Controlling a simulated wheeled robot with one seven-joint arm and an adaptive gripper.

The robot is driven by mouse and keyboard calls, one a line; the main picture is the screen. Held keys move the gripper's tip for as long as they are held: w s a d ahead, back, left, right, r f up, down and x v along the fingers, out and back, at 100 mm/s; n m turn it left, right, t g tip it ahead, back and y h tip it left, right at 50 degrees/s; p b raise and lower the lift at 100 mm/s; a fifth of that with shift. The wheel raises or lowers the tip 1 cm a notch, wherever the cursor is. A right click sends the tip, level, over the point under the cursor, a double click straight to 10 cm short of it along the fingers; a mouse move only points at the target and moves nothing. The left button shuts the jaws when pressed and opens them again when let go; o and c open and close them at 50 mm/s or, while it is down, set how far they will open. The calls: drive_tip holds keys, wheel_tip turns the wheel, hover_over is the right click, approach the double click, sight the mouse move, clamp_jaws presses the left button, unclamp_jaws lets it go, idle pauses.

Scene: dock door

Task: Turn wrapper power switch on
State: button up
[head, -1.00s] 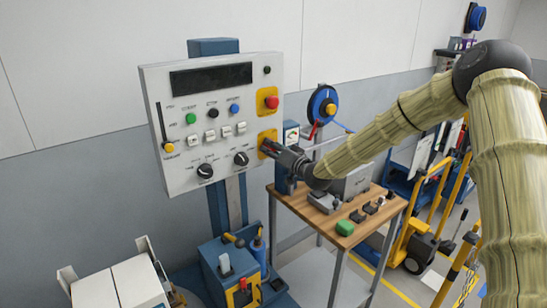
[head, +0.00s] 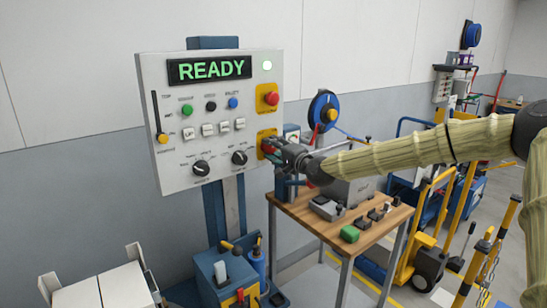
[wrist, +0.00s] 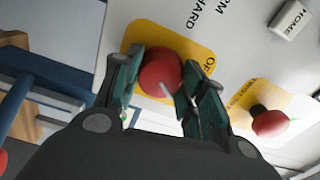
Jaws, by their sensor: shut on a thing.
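The wrapper control panel (head: 180,150) is a grey-white box on a blue post. Its display (head: 209,69) reads READY in green, and a lamp (head: 267,65) at the upper right glows pale green. The power switch is a red knob on a yellow plate at the panel's lower right. In the wrist view the red knob (wrist: 160,72) sits between the two fingers of my gripper (wrist: 163,92), which is shut on it. A white mark shows on the knob. In the head view my gripper (head: 270,147) reaches the plate from the right and partly covers the switch.
A red mushroom button (head: 271,98) on its own yellow plate sits just above the switch; it also shows in the wrist view (wrist: 270,121). Black dials and small buttons cover the panel. A wooden-topped table (head: 330,229) with tools stands below my arm.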

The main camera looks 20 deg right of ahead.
drive_tip(key=shift+f+m+b, duration=0.1)
drive_tip(key=shift+m+b, duration=0.4)
drive_tip(key=shift+m, duration=0.1)
drive_tip(key=o, duration=1.1)
drive_tip(key=shift+c, duration=0.2)
drive_tip(key=v, duration=1.2)
drive_tip(key=shift+w+d, duration=0.1)
